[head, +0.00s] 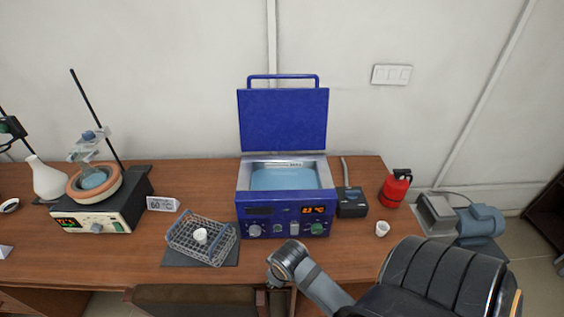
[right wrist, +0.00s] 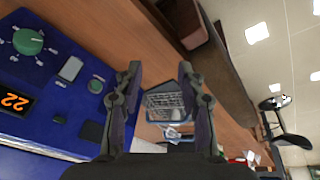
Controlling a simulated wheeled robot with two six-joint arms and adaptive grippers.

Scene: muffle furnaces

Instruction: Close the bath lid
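The blue water bath (head: 284,229) stands on the desk, with water in its open tank (head: 284,178). Its blue lid (head: 283,120) stands upright behind the tank, with a bar handle (head: 283,77) along its top edge. My right arm comes in from the lower right in the head view and ends in front of the bath, with most of the gripper hidden there. In the right wrist view my right gripper (right wrist: 160,75) is open and empty, its fingers apart. The bath's front panel (right wrist: 50,75) lies to the left of the fingers. My left gripper is not in view.
A wire rack (head: 202,240) holding a white cup is left of the bath. A small dark device (head: 352,203), a red extinguisher (head: 396,188) and a white cup (head: 382,229) are to its right. A heater with a round bowl (head: 95,183) stands further left.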

